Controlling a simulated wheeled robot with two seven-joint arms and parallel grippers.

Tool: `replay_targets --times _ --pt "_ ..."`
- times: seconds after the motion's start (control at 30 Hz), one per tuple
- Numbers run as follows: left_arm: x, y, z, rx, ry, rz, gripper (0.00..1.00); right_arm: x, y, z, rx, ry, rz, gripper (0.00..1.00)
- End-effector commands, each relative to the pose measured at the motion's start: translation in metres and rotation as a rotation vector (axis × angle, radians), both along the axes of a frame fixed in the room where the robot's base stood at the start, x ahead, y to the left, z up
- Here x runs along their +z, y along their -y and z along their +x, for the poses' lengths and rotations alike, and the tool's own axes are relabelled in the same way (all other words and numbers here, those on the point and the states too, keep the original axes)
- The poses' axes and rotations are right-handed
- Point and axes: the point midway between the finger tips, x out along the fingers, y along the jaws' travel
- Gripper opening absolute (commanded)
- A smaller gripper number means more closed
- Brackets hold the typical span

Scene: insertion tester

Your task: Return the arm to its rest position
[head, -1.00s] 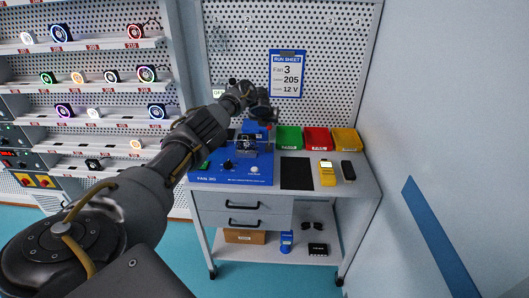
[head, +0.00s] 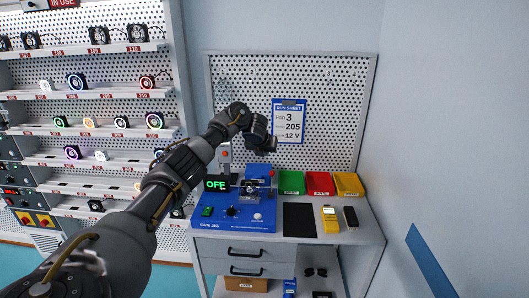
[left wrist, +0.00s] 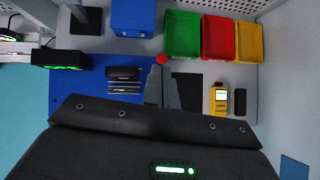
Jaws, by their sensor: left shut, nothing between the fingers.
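My left arm comes in from the lower left of the head view. Its gripper (head: 266,149) is raised above the blue fan jig (head: 240,215), pointing forward and down, apart from the bench. In the left wrist view the two gripper fingers (left wrist: 162,88) are together with nothing between them. The jig's blue base also shows in the left wrist view (left wrist: 75,92), with a dark part on it. A small display (head: 216,184) on the jig shows green characters. My right gripper is not in either view.
Green (head: 291,183), red (head: 320,184) and yellow (head: 348,186) bins line the back of the bench. A black mat (head: 299,220), yellow meter (head: 330,219) and black device (head: 350,216) lie on the right. Shelves of fans (head: 90,95) stand left. A wall is at the right.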

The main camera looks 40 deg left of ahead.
Motion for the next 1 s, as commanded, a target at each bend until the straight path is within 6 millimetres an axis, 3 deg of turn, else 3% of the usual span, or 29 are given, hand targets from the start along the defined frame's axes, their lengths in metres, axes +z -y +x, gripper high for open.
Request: replay_targets --times 0.2,0.77,0.87,1.0 --pt "0.013 0.003 -0.001 -0.004 0.000 0.000 0.00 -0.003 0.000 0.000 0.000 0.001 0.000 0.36" --pt "0.013 0.004 -0.001 -0.005 -0.001 0.000 0.00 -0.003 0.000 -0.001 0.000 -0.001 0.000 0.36" --pt "0.004 0.012 0.001 -0.001 0.003 -0.007 0.00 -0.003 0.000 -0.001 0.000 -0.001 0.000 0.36" --pt "-0.043 0.056 0.005 0.029 0.029 -0.057 0.00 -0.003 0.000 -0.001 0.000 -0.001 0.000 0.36"
